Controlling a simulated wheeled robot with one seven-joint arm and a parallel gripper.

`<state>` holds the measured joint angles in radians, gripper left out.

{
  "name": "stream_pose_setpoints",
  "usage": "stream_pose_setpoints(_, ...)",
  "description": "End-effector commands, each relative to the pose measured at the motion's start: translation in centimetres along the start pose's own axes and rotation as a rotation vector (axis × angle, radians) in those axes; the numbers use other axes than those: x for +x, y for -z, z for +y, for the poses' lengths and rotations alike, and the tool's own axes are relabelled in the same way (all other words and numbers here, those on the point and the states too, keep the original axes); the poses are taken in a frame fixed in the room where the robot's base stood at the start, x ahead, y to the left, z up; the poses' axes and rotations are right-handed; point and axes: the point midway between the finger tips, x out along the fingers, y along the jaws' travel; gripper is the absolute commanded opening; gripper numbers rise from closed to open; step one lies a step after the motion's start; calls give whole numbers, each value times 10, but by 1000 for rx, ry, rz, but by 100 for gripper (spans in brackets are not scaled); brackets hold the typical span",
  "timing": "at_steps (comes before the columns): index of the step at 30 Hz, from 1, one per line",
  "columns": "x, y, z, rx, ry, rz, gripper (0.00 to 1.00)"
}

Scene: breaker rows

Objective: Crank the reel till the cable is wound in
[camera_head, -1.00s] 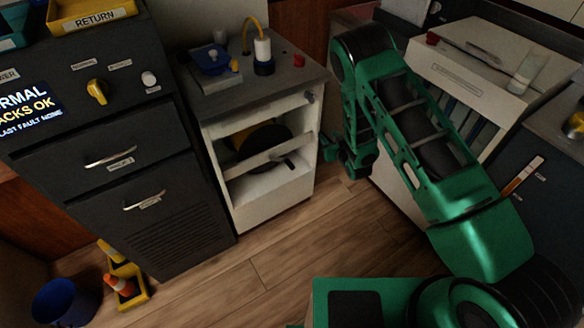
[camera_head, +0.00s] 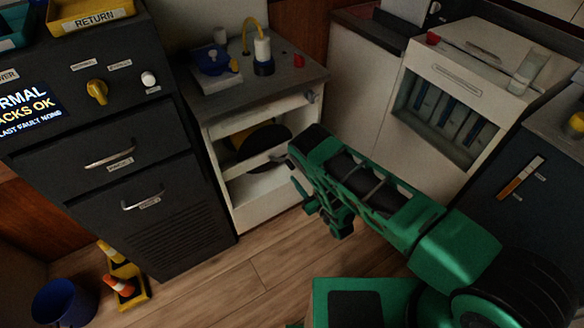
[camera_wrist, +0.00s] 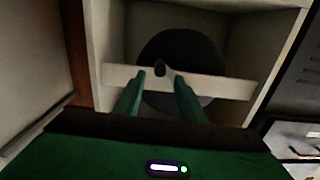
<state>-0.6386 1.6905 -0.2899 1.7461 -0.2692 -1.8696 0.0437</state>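The reel is a dark disc (camera_head: 270,136) with a yellow part behind it, inside the open white cabinet. It also shows in the wrist view as a large dark round disc (camera_wrist: 190,50). My arm hides the cabinet's right side in the head view. No cable run is clear.
The pale bar (camera_wrist: 233,87) crosses the cabinet opening. The cabinet's side walls (camera_wrist: 102,40) stand close on both sides. A dark drawer unit (camera_head: 140,180) is to the left, a white slotted unit (camera_head: 480,85) to the right. The wooden floor (camera_head: 240,270) in front is mostly clear.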

Motion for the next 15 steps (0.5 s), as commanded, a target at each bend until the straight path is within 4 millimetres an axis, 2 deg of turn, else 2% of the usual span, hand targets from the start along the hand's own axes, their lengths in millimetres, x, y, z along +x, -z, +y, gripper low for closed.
stream_pose_setpoints(6,41,1,1,2,-1,3,37)
stream_pose_setpoints(15,74,0,0,1,-1,0,37)
